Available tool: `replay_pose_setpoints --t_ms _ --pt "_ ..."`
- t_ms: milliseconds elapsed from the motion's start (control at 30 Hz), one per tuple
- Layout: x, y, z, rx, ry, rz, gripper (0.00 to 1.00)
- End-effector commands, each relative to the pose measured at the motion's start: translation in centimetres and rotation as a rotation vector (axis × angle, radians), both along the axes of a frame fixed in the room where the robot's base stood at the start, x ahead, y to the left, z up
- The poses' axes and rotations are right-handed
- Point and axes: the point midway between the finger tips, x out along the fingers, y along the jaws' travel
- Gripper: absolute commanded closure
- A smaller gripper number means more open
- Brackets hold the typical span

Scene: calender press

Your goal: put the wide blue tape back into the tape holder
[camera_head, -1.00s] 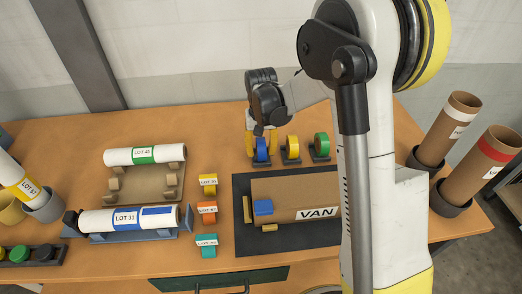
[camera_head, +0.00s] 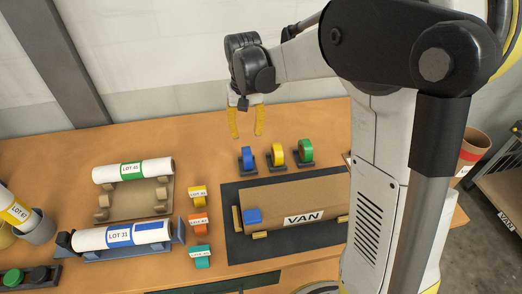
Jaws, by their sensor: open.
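The blue tape (camera_head: 247,156) stands upright on a small dark holder (camera_head: 247,171) at the left end of a row at the back of the table. A yellow tape (camera_head: 277,153) and a green tape (camera_head: 305,149) stand to its right on similar dark holders. My gripper (camera_head: 247,136) is open and empty, its two yellow fingers pointing down. It appears above the blue tape and apart from it.
Labelled rolls (camera_head: 132,170) lie on cradles at left. Small yellow, orange and teal labelled rolls (camera_head: 198,222) stand between.

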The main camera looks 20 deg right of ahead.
Motion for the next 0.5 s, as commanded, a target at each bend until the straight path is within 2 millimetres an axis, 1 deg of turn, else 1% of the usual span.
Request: replay_pose_setpoints --t_ms 100,200,300,400,500 --pt "-2.6 0.0 2.6 -0.002 -0.066 0.020 0.60" --pt "-5.2 0.0 4.8 -0.005 -0.139 0.043 0.60" --pt "-7.9 0.0 6.4 -0.010 -0.210 0.065 0.60" --pt "-10.7 0.0 7.6 -0.016 -0.283 0.086 0.60" --pt "-13.4 0.0 8.2 -0.024 -0.354 0.109 0.60"
